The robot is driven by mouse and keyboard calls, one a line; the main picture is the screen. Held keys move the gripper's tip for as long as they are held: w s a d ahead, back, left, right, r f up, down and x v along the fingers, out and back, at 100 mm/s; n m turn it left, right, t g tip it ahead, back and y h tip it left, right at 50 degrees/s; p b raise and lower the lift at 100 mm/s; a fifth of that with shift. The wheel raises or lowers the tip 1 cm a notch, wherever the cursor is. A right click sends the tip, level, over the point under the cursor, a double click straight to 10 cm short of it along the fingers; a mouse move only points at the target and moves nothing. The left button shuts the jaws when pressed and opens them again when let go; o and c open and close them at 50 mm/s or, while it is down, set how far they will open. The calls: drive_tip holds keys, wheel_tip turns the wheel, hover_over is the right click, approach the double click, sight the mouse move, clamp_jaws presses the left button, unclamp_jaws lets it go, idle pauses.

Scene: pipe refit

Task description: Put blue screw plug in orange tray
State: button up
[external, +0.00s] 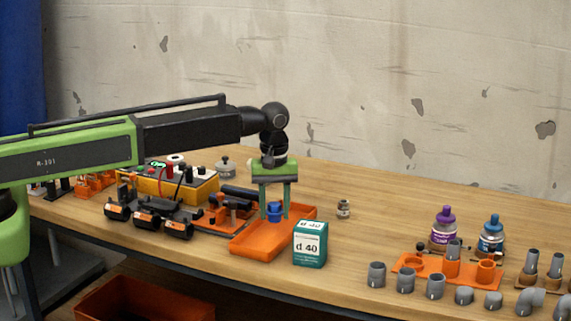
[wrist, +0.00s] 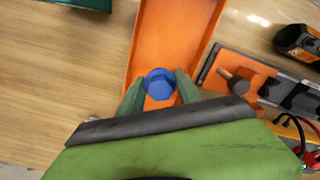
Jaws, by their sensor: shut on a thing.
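The blue screw plug (external: 274,210) is between the green fingers of my gripper (external: 274,212), over the far part of the orange tray (external: 255,243). In the wrist view the plug (wrist: 160,84) shows its blue hexagonal head between the fingertips of my gripper (wrist: 159,88). My gripper is shut on it. The orange tray (wrist: 172,35) lies beneath and beyond the plug in that view. I cannot tell whether the plug touches the tray floor.
A teal and white box marked d 40 (external: 310,243) stands close by the tray's right side. Black tools with orange parts (external: 150,218) lie to the left. Grey pipe fittings (external: 435,285) and two bottles (external: 443,230) stand at the right. Table between is mostly clear.

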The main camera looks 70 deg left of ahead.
sight(275, 221)
wheel_tip(275, 221, down, 4)
drive_tip(key=b, duration=0.2)
drive_tip(key=shift+r+b, duration=0.1)
drive_tip(key=shift+b, duration=0.3)
drive_tip(key=shift+r, duration=0.2)
drive_tip(key=shift+f, duration=0.15)
drive_tip(key=o, duration=1.3)
